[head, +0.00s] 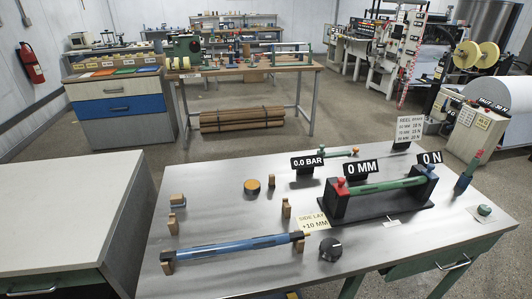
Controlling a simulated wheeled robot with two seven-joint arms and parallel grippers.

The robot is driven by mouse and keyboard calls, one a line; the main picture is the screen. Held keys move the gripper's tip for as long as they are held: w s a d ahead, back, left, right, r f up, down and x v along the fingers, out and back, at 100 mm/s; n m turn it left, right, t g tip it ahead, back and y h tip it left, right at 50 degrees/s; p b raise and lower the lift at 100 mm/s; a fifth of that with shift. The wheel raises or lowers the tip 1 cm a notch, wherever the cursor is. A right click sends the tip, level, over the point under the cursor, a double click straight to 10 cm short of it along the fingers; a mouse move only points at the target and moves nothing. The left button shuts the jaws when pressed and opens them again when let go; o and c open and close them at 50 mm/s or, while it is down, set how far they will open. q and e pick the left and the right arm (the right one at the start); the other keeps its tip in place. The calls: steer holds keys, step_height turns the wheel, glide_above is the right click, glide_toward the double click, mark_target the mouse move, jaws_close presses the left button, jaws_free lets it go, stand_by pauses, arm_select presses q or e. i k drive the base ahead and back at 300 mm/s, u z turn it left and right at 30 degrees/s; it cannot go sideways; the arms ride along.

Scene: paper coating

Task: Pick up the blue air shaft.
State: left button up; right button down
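The blue air shaft (232,247) lies near the front of the grey metal table (215,280), slanting slightly up toward the right. Neither of my grippers shows in the head view, and nothing is seen holding the shaft.
A black knob (330,249) stands right of the shaft. Behind it are a black stand with a green roller (385,187), several small wooden blocks and a round wooden piece (252,187). A pale-topped cabinet (60,215) stands at left.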

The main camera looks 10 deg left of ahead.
mark_target(201, 252)
steer(key=u, duration=3.45)
steer(key=k, duration=2.6)
steer(key=z, duration=2.25)
